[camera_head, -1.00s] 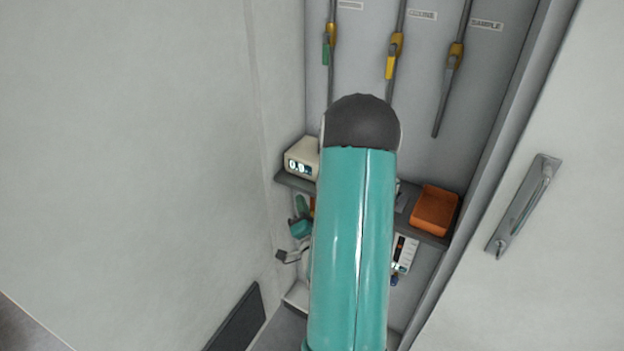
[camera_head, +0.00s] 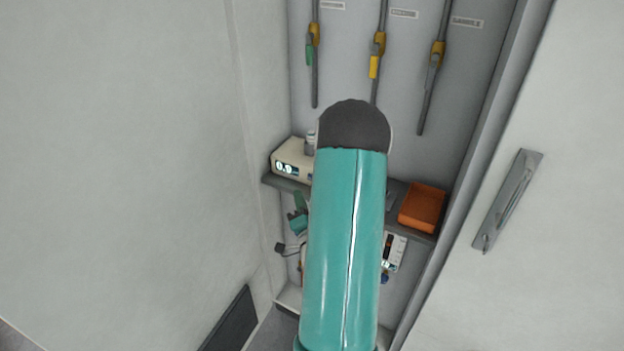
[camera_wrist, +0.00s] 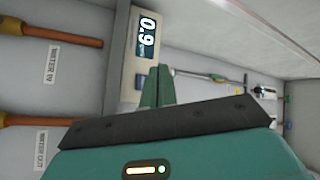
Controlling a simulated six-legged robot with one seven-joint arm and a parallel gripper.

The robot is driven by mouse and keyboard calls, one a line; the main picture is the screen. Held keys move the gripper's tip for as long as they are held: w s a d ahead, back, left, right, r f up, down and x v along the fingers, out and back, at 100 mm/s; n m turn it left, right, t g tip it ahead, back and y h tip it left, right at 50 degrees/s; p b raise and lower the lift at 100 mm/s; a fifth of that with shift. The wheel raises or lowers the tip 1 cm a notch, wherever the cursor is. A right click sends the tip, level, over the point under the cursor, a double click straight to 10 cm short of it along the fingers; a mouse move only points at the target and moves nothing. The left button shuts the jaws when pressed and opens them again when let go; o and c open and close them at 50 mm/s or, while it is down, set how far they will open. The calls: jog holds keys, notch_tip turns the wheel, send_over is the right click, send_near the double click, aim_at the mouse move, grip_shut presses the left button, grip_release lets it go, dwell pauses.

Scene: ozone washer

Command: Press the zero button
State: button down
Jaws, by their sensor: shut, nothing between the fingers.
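A beige meter box (camera_head: 294,153) stands at the left end of a grey shelf, partly hidden by my arm in the head view. Its lit display (camera_head: 285,168) reads about 0.9. In the wrist view the meter (camera_wrist: 129,70) has its display (camera_wrist: 147,35) sideways, just beyond my fingertips. My gripper (camera_wrist: 158,69) is shut and empty, its green fingers together and pointing at the panel beside the display. Whether they touch it I cannot tell. In the head view a teal part that looks like my gripper (camera_head: 299,198) shows just below the shelf. I cannot make out the zero button.
An orange tray (camera_head: 422,208) sits on the shelf's right. Several hoses with coloured valves hang on the back wall. A white cabinet wall is close on the left, a door with a metal handle (camera_head: 507,201) on the right. Orange-brown pipes (camera_wrist: 60,32) lie left in the wrist view.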

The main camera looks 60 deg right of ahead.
jog(key=shift+w+d, duration=0.15)
jog(key=shift+d, duration=1.05)
jog(key=shift+w+d, duration=0.1)
jog(key=shift+d, duration=1.1)
jog(key=shift+d, duration=0.4)
jog(key=shift+d+r, duration=0.15)
jog(key=shift+d, duration=0.15)
dwell(0.4)
